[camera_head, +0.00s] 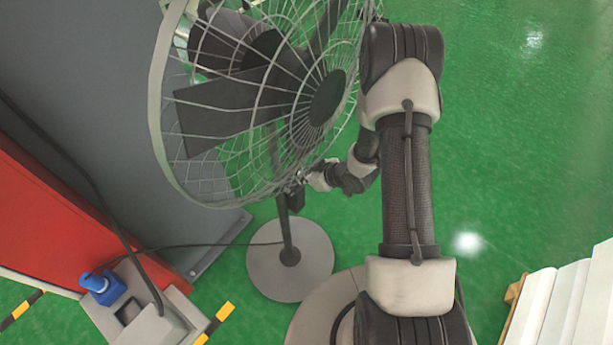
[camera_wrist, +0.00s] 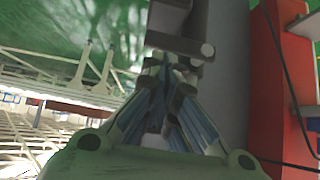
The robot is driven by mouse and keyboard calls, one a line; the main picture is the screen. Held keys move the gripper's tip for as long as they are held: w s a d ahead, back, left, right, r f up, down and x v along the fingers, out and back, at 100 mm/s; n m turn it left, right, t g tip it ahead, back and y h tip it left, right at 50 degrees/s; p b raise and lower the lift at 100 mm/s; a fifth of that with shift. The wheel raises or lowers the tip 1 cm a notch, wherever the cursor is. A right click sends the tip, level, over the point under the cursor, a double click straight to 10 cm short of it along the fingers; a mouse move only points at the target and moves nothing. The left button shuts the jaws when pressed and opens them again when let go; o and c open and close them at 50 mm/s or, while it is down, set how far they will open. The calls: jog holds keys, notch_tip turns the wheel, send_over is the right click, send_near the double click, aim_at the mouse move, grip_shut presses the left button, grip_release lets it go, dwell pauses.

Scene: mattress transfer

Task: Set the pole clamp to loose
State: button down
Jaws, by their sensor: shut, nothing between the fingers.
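The fan's pole (camera_head: 286,225) rises from a round grey base (camera_head: 262,272). A dark pole clamp (camera_head: 296,201) sits on it just below the fan cage. In the wrist view a dark grey block with a pale round end, which looks like the clamp (camera_wrist: 180,45), is right ahead of the fingertips. My gripper (camera_head: 300,177) is at the lower edge of the cage, just above the clamp. In the wrist view my gripper (camera_wrist: 168,75) is shut and empty, close to the block. I cannot tell whether they touch, nor the clamp's setting.
The large fan cage (camera_head: 180,165) stands close to my arm. A grey cabinet (camera_head: 75,55) and a red panel (camera_head: 55,225) are at the left. A blue plug-like part (camera_head: 103,287) is at lower left, and white slabs (camera_head: 570,300) at lower right. The green floor at right is clear.

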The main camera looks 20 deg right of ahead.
jog(key=shift+d+p, duration=0.1)
jog(key=shift+p, duration=0.25)
jog(key=shift+w+d+f+m+g+y+p, duration=0.2)
jog(key=shift+d+f+m+g+y+p, duration=0.15)
jog(key=shift+y+p, duration=0.35)
jog(key=shift+m+g+y, duration=0.65)
jog(key=shift+y, duration=0.25)
jog(key=shift+w+d+f, duration=0.15)
jog(key=shift+f, duration=0.8)
jog(key=shift+w+d+f, duration=0.1)
jog(key=shift+f, duration=0.9)
jog(key=shift+w+d+f, duration=0.15)
jog(key=shift+f, duration=0.8)
jog(key=shift+f+b, duration=0.15)
jog(key=shift+b, duration=0.15)
